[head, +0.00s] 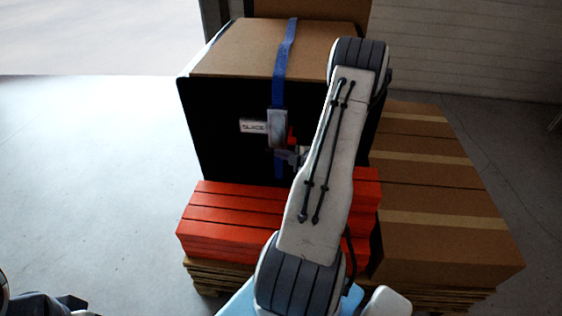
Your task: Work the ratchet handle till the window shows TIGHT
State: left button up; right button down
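A blue strap (285,62) runs over the top and down the front of a large box with a black front. A grey ratchet (277,128) sits on the strap at the front. A red part, seemingly its handle (291,136), shows at its right. The small white window (253,127) left of the ratchet seems to read SLACK; the letters are small. My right gripper (290,156) is at the red part, mostly hidden behind my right arm. I cannot tell whether its fingers are shut on it. Part of my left gripper (70,303) shows at the bottom left edge, cut off.
Brown cartons (440,210) fill the right side. The floor at the left (90,180) is clear.

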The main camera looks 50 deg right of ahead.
jog(key=shift+d, duration=0.1)
dwell(0.3)
jog(key=shift+r, duration=0.15)
jog(key=shift+s+a+r, duration=0.1)
jog(key=shift+a+r, duration=0.1)
jog(key=shift+a, duration=0.1)
jog(key=a+p+v, duration=0.1)
jog(key=a+v, duration=0.1)
jog(key=v, duration=1)
jog(key=shift+r, duration=0.45)
